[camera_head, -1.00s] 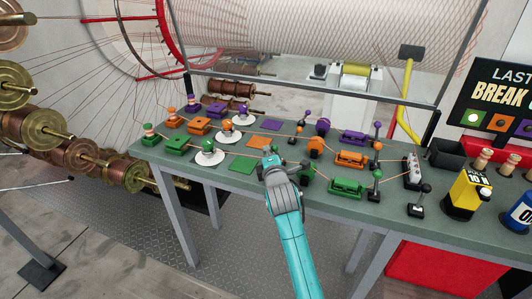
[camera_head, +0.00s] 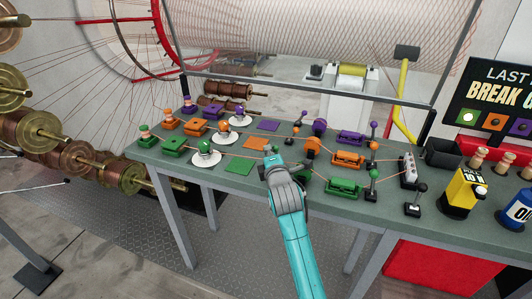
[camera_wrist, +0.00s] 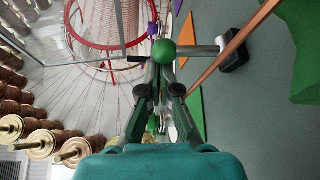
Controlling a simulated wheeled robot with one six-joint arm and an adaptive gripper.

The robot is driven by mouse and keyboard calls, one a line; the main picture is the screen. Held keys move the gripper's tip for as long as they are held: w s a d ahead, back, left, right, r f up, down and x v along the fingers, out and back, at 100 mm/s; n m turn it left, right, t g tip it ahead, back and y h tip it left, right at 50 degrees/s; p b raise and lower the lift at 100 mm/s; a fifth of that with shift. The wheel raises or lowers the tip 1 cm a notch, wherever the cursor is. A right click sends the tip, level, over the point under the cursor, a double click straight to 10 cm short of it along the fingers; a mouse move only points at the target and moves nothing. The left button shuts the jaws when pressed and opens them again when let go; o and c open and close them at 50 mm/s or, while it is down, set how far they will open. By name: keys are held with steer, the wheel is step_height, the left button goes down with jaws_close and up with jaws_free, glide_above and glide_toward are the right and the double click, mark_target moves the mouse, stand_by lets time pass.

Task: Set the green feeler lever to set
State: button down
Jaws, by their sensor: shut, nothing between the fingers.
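The green ball knob of a lever, which looks like the green feeler lever (camera_wrist: 164,52), is just beyond my fingertips in the wrist view. A grey rod runs sideways by the knob to a black base on the right. My gripper (camera_wrist: 164,76) is shut with nothing between its fingers and points at the knob; I cannot tell whether they touch. In the head view my gripper (camera_head: 271,157) is over the front of the bench, right of the green square (camera_head: 239,166). My gripper hides most of the lever there, so its setting cannot be read.
The grey-green bench (camera_head: 330,206) holds purple, orange and green rows of parts with threads running along them. A green block (camera_head: 344,187) and another green-knobbed lever (camera_head: 374,175) stand to the right. A yellow container (camera_head: 464,193) is farther right. Copper spools (camera_head: 75,158) hang at left.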

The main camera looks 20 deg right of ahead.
mark_target(277, 148)
steer(key=shift+s+d, duration=0.15)
steer(key=shift+d, duration=0.15)
steer(key=shift+s+d+r+m+t, duration=0.1)
steer(key=shift+s+d+m+t, duration=0.25)
steer(key=shift+m, duration=0.35)
steer(key=shift+s+d+r, duration=0.1)
steer(key=shift+s+d, duration=0.05)
steer(key=shift+d, duration=0.15)
steer(key=shift+s+d+m+t, duration=0.15)
steer(key=shift+m+t, duration=0.2)
steer(key=shift+m, duration=0.25)
steer(key=shift+s+d+m+t, duration=0.15)
steer(key=shift+m+t, duration=0.15)
steer(key=shift+m, duration=0.3)
steer(key=shift+d, duration=0.1)
steer(key=shift+s+d, duration=0.1)
steer(key=shift+d, duration=0.05)
steer(key=shift+d, duration=0.15)
steer(key=shift+s, duration=0.15)
